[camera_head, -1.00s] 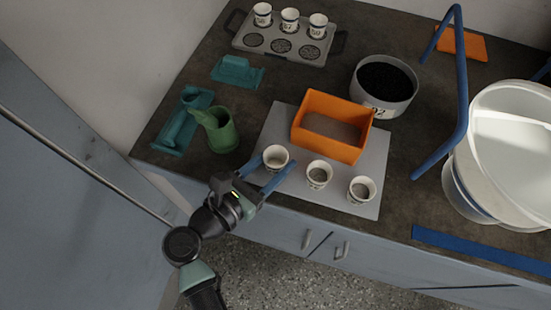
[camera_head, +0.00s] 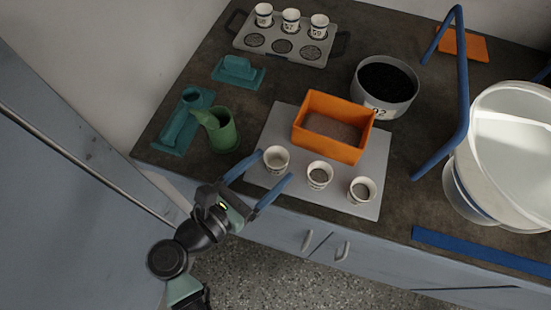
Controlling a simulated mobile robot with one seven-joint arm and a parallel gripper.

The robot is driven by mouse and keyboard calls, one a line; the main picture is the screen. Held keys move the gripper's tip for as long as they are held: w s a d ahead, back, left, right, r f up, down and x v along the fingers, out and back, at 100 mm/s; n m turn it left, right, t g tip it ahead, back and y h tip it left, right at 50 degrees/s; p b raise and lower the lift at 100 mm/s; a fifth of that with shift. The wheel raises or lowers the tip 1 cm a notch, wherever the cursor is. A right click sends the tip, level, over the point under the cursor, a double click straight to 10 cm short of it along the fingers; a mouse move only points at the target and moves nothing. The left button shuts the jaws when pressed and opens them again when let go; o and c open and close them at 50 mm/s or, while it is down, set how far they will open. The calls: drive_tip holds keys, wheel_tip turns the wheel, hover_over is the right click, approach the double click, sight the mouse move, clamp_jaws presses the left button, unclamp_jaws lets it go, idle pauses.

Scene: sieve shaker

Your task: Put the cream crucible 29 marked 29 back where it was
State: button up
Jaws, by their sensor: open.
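Three cream crucibles stand upright on a grey mat (camera_head: 270,132): a left one (camera_head: 276,160), a middle one (camera_head: 320,175) and a right one (camera_head: 362,191). I cannot read a 29 on any of them. My gripper (camera_head: 275,166) is open and empty. Its blue fingers reach toward the left crucible from the lower left, one tip at its left and one below its right side. A grey rack (camera_head: 268,49) at the back holds three marked crucibles (camera_head: 290,20) in its rear row; their numbers are too small to be sure of. Its three front places are empty.
An orange box (camera_head: 352,153) stands on the mat behind the crucibles. A grey pot (camera_head: 382,112) of dark grains is behind it. A green jug (camera_head: 222,132) and teal tools (camera_head: 182,128) are at left. A blue bent tube (camera_head: 462,80) and large white bucket (camera_head: 455,190) are at right.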

drive_tip(key=v, duration=0.9)
